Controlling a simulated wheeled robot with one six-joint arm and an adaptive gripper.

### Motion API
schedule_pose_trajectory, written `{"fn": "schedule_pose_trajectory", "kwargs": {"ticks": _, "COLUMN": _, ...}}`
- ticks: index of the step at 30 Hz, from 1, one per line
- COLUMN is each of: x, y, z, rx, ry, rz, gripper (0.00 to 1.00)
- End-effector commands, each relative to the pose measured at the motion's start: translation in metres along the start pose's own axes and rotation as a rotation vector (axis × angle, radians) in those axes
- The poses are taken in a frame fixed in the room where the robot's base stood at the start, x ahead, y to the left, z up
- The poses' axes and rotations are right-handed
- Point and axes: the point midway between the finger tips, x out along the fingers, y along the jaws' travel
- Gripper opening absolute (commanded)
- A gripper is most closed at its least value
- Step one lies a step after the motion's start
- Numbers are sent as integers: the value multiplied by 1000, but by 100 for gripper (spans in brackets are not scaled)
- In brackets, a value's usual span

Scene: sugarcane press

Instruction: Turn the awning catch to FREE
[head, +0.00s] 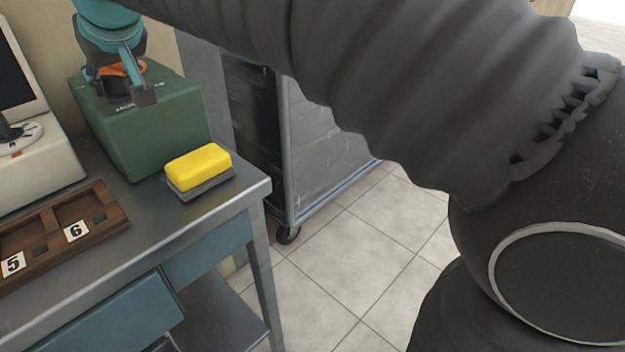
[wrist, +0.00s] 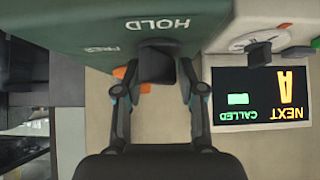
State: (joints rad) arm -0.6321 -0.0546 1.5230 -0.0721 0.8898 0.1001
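In the wrist view bits of the orange piece (wrist: 144,88) show beside my left-hand finger. The green box (wrist: 60,22) there carries the upside-down word HOLD and a smaller, blurred label that seems to read FREE. My gripper (wrist: 158,65) is at the catch, its fingers bent inward around a dark block. I cannot tell whether that block is fingertips or part of the catch, nor which label the catch points to.
A yellow sponge (head: 198,165) lies at the counter's right end. A wooden tray (head: 105,228) with numbers 5 and 6 lies at the front left. A screen (wrist: 262,95) reading NEXT and CALLED stands beside the box. A wheeled cabinet (head: 325,150) stands behind; floor tiles are clear.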

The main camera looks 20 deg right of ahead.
Motion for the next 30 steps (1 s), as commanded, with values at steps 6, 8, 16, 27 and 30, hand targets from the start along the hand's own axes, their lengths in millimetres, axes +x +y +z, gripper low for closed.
{"fn": "schedule_pose_trajectory", "kwargs": {"ticks": 6, "x": -38, "y": 0, "z": -1, "rx": 4, "ry": 3, "rz": 3, "gripper": 39}}
{"fn": "schedule_pose_trajectory", "kwargs": {"ticks": 8, "x": -48, "y": 0, "z": -1, "rx": 4, "ry": 3, "rz": 2, "gripper": 39}}
{"fn": "schedule_pose_trajectory", "kwargs": {"ticks": 16, "x": -94, "y": 0, "z": -1, "rx": 4, "ry": 2, "rz": 2, "gripper": 39}}
{"fn": "schedule_pose_trajectory", "kwargs": {"ticks": 27, "x": -135, "y": 13, "z": 14, "rx": 20, "ry": -14, "rz": 20, "gripper": 39}}
{"fn": "schedule_pose_trajectory", "kwargs": {"ticks": 30, "x": -132, "y": 24, "z": 26, "rx": 34, "ry": -26, "rz": 36, "gripper": 39}}
